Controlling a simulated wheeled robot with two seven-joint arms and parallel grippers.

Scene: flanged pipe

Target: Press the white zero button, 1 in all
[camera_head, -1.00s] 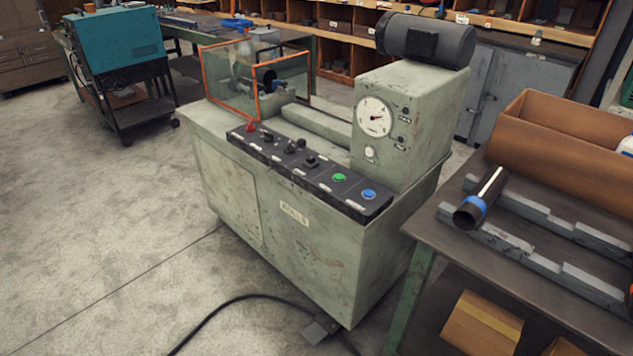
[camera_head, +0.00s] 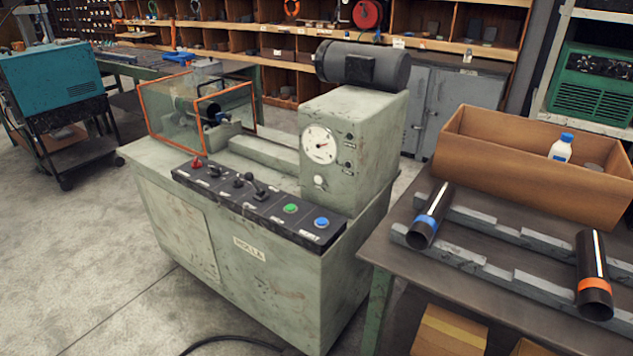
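The white zero button (camera_head: 319,181) is a small round knob on the front of the machine's upright housing, just below the round white dial gauge (camera_head: 319,145). The gauge has a dark needle with a red mark near its centre. The housing stands at the right end of the pale green machine (camera_head: 270,262). Neither of my grippers shows in the head view, and nothing covers the button.
A black control panel (camera_head: 250,203) with levers, a green button (camera_head: 290,208) and a blue button (camera_head: 321,222) lies in front of the housing. A table (camera_head: 455,300) at right holds blue-banded (camera_head: 430,216) and orange-banded (camera_head: 593,275) pipes and a cardboard box (camera_head: 500,165).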

